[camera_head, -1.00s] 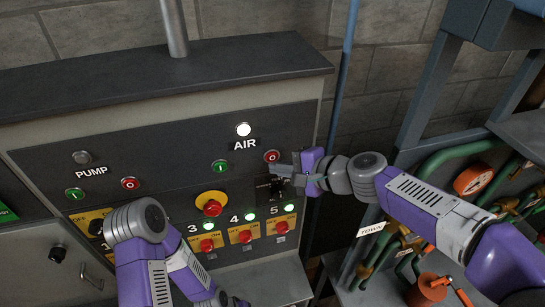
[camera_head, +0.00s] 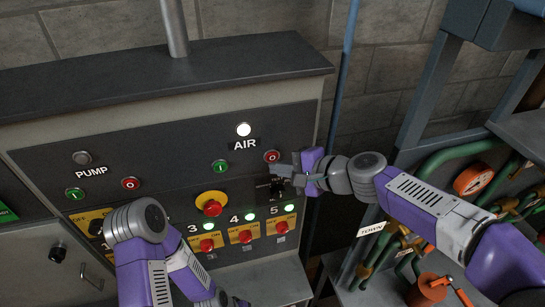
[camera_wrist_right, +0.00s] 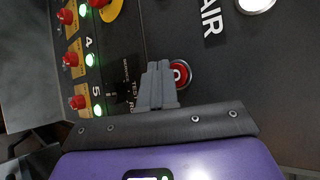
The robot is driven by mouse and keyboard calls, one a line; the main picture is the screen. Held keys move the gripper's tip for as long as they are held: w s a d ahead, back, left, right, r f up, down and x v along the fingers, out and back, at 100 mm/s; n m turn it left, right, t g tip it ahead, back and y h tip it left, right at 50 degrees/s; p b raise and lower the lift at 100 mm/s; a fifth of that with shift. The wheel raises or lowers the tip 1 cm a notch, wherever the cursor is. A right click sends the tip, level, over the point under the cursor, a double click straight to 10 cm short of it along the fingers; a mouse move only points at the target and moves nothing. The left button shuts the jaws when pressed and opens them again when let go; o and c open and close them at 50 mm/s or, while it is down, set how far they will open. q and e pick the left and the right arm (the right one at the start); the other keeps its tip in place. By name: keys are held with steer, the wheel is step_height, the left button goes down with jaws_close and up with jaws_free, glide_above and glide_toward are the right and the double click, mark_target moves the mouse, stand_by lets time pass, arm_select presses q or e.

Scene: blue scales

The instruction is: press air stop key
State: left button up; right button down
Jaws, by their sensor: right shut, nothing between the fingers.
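The red air stop key (camera_head: 272,156), marked with a 0, sits at the right of the dark panel below the AIR label (camera_head: 245,144). It also shows in the right wrist view (camera_wrist_right: 181,73), partly covered by my fingers. My right gripper (camera_head: 277,170) is shut and empty, with its fingertips right at the lower edge of the key. I cannot tell whether they touch it. The right fingers also show in the wrist view (camera_wrist_right: 158,88). My left gripper (camera_head: 228,301) is low at the bottom edge of the head view, partly cut off, its jaws unclear.
The green air start key (camera_head: 220,166) is left of the stop key, and the white air lamp (camera_head: 243,129) is lit above. A black selector switch (camera_head: 277,188) lies just below my right fingers. A yellow-backed red emergency button (camera_head: 211,204) and several numbered red switches are lower down.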

steer(key=shift+w, duration=0.15)
steer(key=shift+w+a, duration=0.15)
steer(key=shift+w, duration=0.15)
steer(key=shift+w+a, duration=0.1)
steer(key=shift+w, duration=0.25)
stand_by(0.7)
stand_by(0.3)
steer(key=shift+s+d, duration=0.25)
steer(key=shift+s, duration=0.5)
steer(key=shift+s+b, duration=0.1)
steer(key=shift+b, duration=0.2)
steer(key=shift+s+d+b, duration=0.25)
steer(key=shift+s+b, duration=0.05)
steer(key=shift+s, duration=0.45)
steer(key=shift+s+d+b, duration=0.3)
steer(key=shift+s+b, duration=0.05)
steer(key=shift+s, duration=0.45)
steer(key=shift+s+d+b, duration=0.25)
steer(key=shift+s+b, duration=0.05)
steer(key=shift+s, duration=0.45)
